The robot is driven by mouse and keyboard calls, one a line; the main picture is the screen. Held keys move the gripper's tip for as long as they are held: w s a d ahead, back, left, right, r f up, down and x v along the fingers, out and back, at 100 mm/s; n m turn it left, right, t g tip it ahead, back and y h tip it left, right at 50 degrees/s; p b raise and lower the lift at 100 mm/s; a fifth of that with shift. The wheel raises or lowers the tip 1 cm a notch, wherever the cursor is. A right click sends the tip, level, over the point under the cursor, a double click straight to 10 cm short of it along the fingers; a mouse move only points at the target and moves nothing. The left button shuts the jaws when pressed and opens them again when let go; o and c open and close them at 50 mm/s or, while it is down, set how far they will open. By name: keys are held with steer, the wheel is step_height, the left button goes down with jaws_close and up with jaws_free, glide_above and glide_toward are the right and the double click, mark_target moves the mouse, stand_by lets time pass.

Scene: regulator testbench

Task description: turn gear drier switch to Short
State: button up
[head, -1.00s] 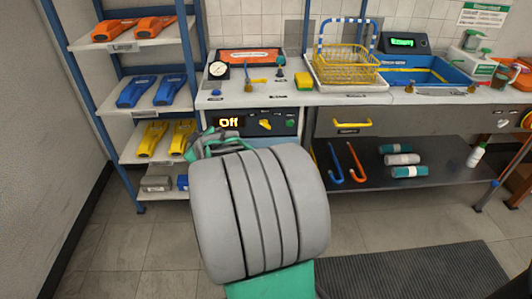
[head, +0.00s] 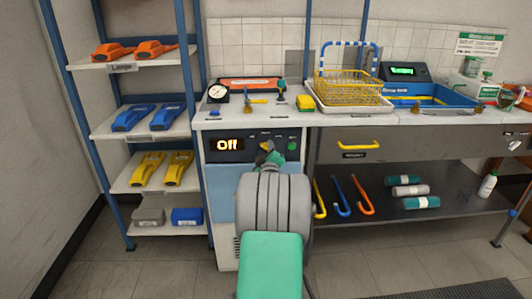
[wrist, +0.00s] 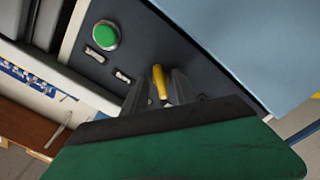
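The gear drier (head: 222,185) is a white and blue cabinet with a dark panel, and its display (head: 228,144) reads "Off". Its yellow switch knob (wrist: 159,82) shows in the wrist view between the two grey fingers of my gripper (wrist: 160,90). The fingers are close on either side of the knob; whether they press on it is hard to see. In the head view my gripper (head: 268,155) is at the panel and largely covers the knob. A green button (wrist: 105,35) sits on the same panel, beside two small label plates.
A shelf rack (head: 150,128) with orange, blue and yellow tools stands left of the drier. A drawer with a yellow handle (head: 358,145) is to the right. A gauge (head: 218,92) and a yellow basket (head: 350,90) are on the worktop. Floor is clear in front.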

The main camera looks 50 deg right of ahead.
steer(key=shift+c, duration=0.3)
jaws_close()
steer(key=shift+m+b, duration=0.3)
steer(key=m+b, duration=0.2)
steer(key=m, duration=0.1)
steer(key=shift+f, duration=0.15)
steer(key=m+b, duration=0.2)
steer(key=m, duration=0.4)
steer(key=shift+b, duration=0.3)
steer(key=shift+r, duration=0.2)
stand_by(0.4)
steer(key=shift+o, duration=0.3)
jaws_free()
steer(key=shift+a, duration=0.1)
